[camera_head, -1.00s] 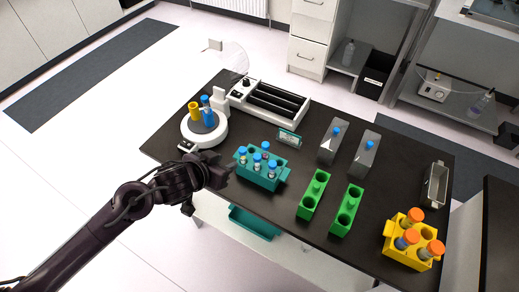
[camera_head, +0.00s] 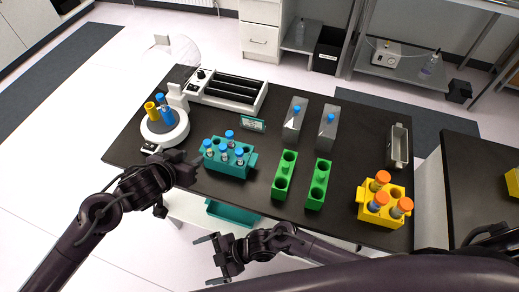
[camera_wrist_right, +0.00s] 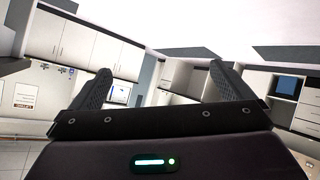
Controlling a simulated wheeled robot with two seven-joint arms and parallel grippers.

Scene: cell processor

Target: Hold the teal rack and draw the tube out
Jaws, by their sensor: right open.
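The teal rack (camera_head: 240,172) stands on the dark bench and holds several blue-capped tubes (camera_head: 229,136). My left gripper (camera_head: 186,168) is at the front edge of the bench, just left of the teal rack and apart from it; whether its jaws are open is not clear. My right gripper (camera_head: 212,258) is low in front of the bench, open and empty. The right wrist view shows its two fingers (camera_wrist_right: 164,88) wide apart, with only the room's cabinets beyond.
Two green racks (camera_head: 284,176) and a yellow rack (camera_head: 368,212) with orange-capped tubes stand to the right. A round white device (camera_head: 178,136) is at the left. A teal bin (camera_head: 232,213) sits below the bench front.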

